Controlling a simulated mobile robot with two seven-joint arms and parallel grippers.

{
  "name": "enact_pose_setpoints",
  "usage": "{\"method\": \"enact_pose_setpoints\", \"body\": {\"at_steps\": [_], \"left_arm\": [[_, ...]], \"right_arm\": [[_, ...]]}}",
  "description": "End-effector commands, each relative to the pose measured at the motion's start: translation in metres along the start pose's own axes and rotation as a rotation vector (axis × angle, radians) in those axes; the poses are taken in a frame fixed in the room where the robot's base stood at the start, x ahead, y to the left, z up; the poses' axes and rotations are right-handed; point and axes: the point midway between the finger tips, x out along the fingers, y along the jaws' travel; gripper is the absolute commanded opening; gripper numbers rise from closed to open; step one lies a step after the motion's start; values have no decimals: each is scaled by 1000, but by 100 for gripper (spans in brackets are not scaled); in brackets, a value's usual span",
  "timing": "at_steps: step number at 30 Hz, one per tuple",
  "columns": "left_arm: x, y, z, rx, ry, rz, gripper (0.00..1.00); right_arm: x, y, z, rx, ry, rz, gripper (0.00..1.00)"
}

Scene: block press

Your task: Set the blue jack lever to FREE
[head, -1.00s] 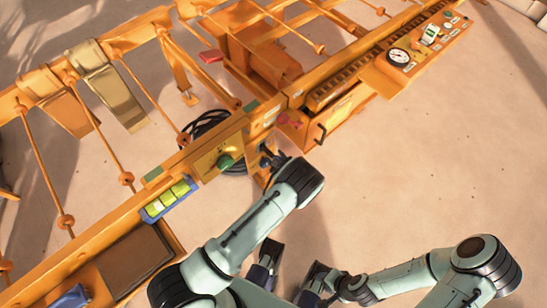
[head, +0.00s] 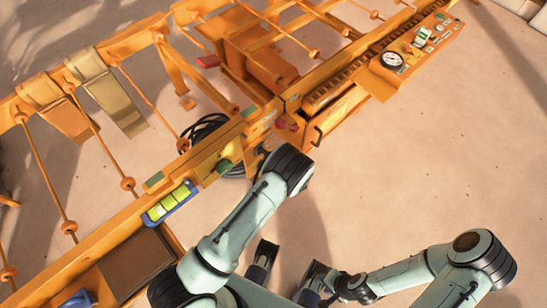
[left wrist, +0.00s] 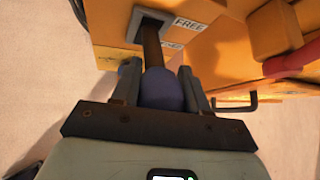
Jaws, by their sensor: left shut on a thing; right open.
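The blue jack lever shows in the left wrist view as a brown shaft (left wrist: 152,45) with a blue-purple knob (left wrist: 161,90). The shaft comes out of a dark slot in an orange panel. A white label reading FREE (left wrist: 188,24) is beside the slot. A second label (left wrist: 172,44) is partly hidden. My left gripper (left wrist: 160,76) is shut on the knob, one finger on each side. In the head view my left wrist mostly hides that gripper and the lever. My right gripper (head: 288,272) is open and empty, low over the floor, away from the frame.
The orange frame carries a green knob (head: 224,166), a blue level with yellow windows (head: 170,203) and a gauge panel (head: 392,60). A black cable coil (head: 204,128) lies behind it. A black handle (left wrist: 238,104) sticks out near the lever. Floor at right is clear.

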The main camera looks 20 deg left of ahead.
Motion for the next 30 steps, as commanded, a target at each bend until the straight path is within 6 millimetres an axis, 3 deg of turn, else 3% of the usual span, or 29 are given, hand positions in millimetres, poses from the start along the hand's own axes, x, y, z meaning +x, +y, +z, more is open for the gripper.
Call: {"method": "enact_pose_setpoints", "body": {"at_steps": [2, 3, 5, 17, 30], "left_arm": [[-1, -3, 5, 2, -13, -7, 0], [-1, -3, 5, 2, -14, -7, 54], [0, -3, 5, 2, -13, -6, 68], [-9, -2, 3, 1, -7, -4, 68], [-101, -3, 3, 1, -7, -7, 68]], "right_arm": [[0, 0, 0, 0, 0, 0, 43], [0, 0, 0, 0, 0, 0, 43], [0, 0, 0, 0, 0, 0, 43], [-1, 0, 0, 0, -1, 0, 43], [-8, -1, 5, 1, -14, 3, 43]]}}
